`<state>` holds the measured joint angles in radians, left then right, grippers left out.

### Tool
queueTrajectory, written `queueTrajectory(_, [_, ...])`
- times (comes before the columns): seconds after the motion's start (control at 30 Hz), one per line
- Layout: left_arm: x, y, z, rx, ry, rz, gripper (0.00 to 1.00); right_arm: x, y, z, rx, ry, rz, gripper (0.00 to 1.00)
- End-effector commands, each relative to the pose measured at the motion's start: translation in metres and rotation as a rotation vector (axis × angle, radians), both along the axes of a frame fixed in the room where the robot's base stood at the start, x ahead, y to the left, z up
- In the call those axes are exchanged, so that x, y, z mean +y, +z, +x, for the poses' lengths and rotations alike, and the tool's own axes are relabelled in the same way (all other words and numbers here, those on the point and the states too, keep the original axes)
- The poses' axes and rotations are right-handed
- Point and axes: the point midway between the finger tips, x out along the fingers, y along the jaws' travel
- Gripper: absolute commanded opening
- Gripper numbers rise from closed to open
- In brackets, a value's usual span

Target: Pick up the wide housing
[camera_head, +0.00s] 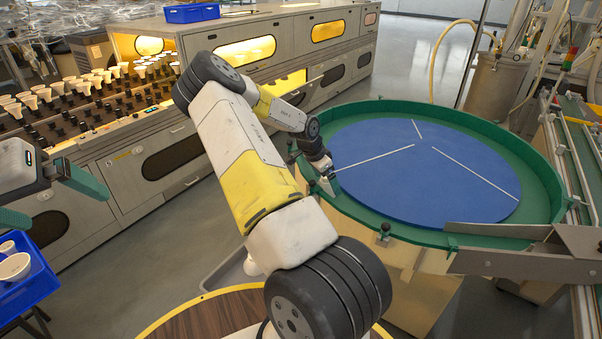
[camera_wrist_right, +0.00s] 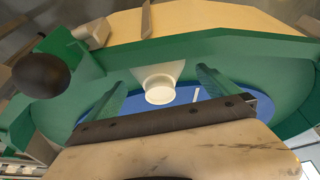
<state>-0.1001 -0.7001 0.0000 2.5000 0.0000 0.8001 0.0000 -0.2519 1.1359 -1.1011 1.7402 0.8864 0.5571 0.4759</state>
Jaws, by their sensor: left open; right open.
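A white flared housing (camera_wrist_right: 160,90) shows in the right wrist view, with its round narrower end toward the camera. It stands in the gap between the two green fingers of my right gripper (camera_wrist_right: 161,84), which is open, with visible space on both sides. In the head view my right gripper (camera_head: 327,184) is at the near left rim of the round blue turntable (camera_head: 400,190); the housing there is hidden by my arm. My left gripper (camera_head: 52,200) is open and empty at the left edge. White housings (camera_head: 14,266) also lie in the blue tray at the left.
A green raised rim (camera_head: 470,118) surrounds the turntable, and thin white strips divide its surface. A grey metal arm (camera_head: 520,262) crosses its near right side.

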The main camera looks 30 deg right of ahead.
Motion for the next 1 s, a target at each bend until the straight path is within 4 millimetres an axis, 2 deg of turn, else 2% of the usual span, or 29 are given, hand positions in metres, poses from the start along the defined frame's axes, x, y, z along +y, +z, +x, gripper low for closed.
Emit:
queueTrajectory(0.13, [0.000,0.000,0.000,0.000,0.000,0.000,0.99,-0.007,-0.016,0.000,0.001,0.000,0.000,1.00])
queueTrajectory(0.4, [0.000,0.000,0.000,0.000,0.000,0.000,0.99,-0.008,-0.019,0.000,-0.001,0.000,0.001,1.00])
queueTrajectory(0.7, [0.000,0.000,0.000,0.000,0.000,0.000,0.99,-0.008,-0.018,0.000,-0.001,0.000,0.001,0.41])
queueTrajectory(0.73, [0.000,0.000,0.000,0.000,0.000,0.000,0.99,-0.008,-0.018,0.000,-0.001,0.000,0.001,0.38])
queueTrajectory(1.0, [0.000,0.000,0.000,0.000,0.000,0.000,0.99,-0.008,-0.014,0.001,-0.002,0.001,0.000,0.38])
